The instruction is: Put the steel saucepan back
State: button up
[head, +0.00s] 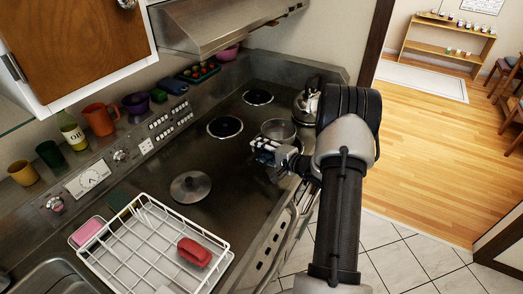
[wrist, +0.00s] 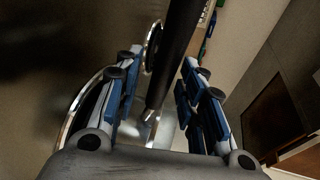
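The steel saucepan (head: 279,130) stands upright on the hob near its front edge, left of the kettle. What lies beneath it is hidden. My gripper (head: 268,152) is low beside the pan's near side, and its fingers cover part of the pan in the head view. In the wrist view a dark handle (wrist: 178,60) runs between the fingers of my gripper (wrist: 158,100). The fingers are apart, with visible gaps beside the handle. A curved metal rim (wrist: 88,108) shows behind the left finger.
Two coil burners (head: 224,127) (head: 257,97) are bare. A kettle (head: 306,106) stands close to the right of the pan. A round lid (head: 190,187) lies on the counter near the white dish rack (head: 140,258). Cups and an oil bottle (head: 73,132) line the back ledge.

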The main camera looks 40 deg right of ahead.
jog(key=shift+r, duration=0.2)
jog(key=p+v, duration=0.3)
jog(key=v, duration=0.9)
jog(key=w+a+r+n+g+h, duration=0.1)
jog(key=w+r+n+g+h, duration=0.1)
jog(key=w+r+n+h, duration=0.45)
jog(key=s+a+r+n+g, duration=0.1)
jog(key=s+a+r+g, duration=0.2)
jog(key=a+r, duration=0.6)
jog(key=s+a+r+n+g+y, duration=0.2)
jog(key=s+a+n, duration=0.2)
jog(key=s+a, duration=0.7)
jog(key=s+a+r+n+g+y, duration=0.2)
jog(key=s+a+n, duration=0.3)
jog(key=s+a, duration=0.6)
jog(key=s+g, duration=0.1)
jog(key=s, duration=0.1)
jog(key=shift+s+a+r, duration=0.2)
jog(key=shift+s+a, duration=0.1)
jog(key=shift+a, duration=0.05)
jog(key=shift+f, duration=0.1)
